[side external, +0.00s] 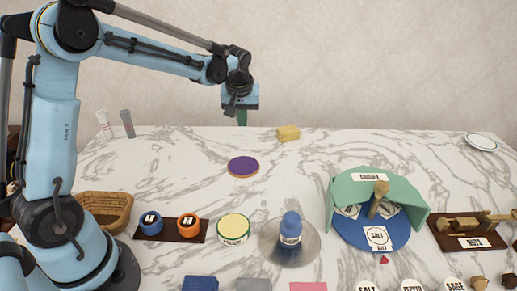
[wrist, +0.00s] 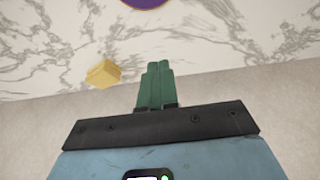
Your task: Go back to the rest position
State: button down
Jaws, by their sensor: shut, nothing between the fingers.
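My gripper (side external: 241,118) hangs above the back edge of the marble table, left of the yellow block. Its green fingers also show in the wrist view (wrist: 155,68), close together and shut with nothing between them. The arm reaches out from the left, with the gripper pointing down. The yellow block (side external: 289,133) rests near the table's back edge, apart from my gripper; it also shows in the wrist view (wrist: 104,74).
A purple disc (side external: 243,165) lies mid-table. In front stand a basket (side external: 103,209), a yellow-topped round container (side external: 233,229), a blue shaker (side external: 290,230) on a metal plate and a green-walled stand (side external: 345,195). A white plate (side external: 481,142) lies back right. The back middle is mostly clear.

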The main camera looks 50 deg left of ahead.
jog(key=s+d+r+m+t+h, duration=0.1)
jog(key=s+d+m, duration=0.3)
jog(key=s, duration=0.5)
jog(key=s+d+r+m+t+h, duration=0.1)
jog(key=s+d+r+m+t, duration=0.1)
jog(key=s+d+m, duration=0.3)
jog(key=s+d+t, duration=0.1)
jog(key=s+d, duration=0.2)
jog(key=s, duration=0.1)
jog(key=shift+s+d+r+t+h, duration=0.25)
jog(key=shift+d+r+t+h, duration=0.05)
jog(key=shift+r+h, duration=0.1)
